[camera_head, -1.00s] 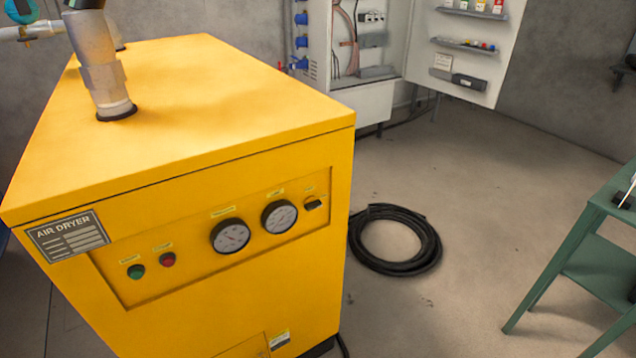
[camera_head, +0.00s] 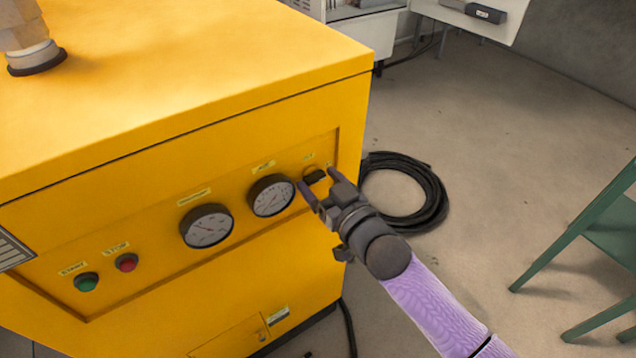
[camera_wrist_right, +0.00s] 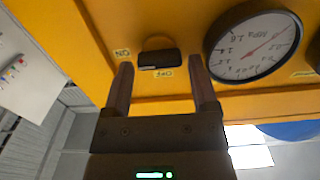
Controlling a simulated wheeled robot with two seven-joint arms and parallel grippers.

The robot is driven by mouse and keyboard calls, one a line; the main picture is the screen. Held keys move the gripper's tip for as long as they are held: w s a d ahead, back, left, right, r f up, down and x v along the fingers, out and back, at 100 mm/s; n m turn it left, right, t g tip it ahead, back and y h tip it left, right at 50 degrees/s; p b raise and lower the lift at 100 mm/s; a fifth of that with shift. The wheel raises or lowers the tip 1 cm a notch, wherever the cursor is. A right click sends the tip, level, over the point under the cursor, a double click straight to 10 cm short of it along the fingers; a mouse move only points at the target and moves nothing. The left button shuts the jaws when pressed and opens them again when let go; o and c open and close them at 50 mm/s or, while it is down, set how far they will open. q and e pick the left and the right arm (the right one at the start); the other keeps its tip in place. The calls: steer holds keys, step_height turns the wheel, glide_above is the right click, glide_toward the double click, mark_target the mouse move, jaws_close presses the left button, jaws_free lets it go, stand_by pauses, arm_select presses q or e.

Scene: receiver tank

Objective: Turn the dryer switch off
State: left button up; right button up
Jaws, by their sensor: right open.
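The yellow air dryer (camera_head: 130,130) fills the left of the head view. Its black switch (camera_head: 314,176) sits at the right end of the front panel, beside the right gauge. My right gripper (camera_head: 317,181) is open and empty in front of the switch. In the right wrist view its two fingers (camera_wrist_right: 160,78) stand on either side of the switch; I cannot tell whether they touch the panel. My left gripper is not in view.
Two round gauges (camera_head: 207,226) stick out left of the switch, one close to a finger. Green START (camera_head: 87,281) and red STOP (camera_head: 126,263) buttons are further left.

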steer(key=shift+w+a, duration=0.2)
steer(key=shift+w, duration=0.15)
steer(key=shift+w+a, duration=0.1)
steer(key=shift+w, duration=0.05)
steer(key=c, duration=1)
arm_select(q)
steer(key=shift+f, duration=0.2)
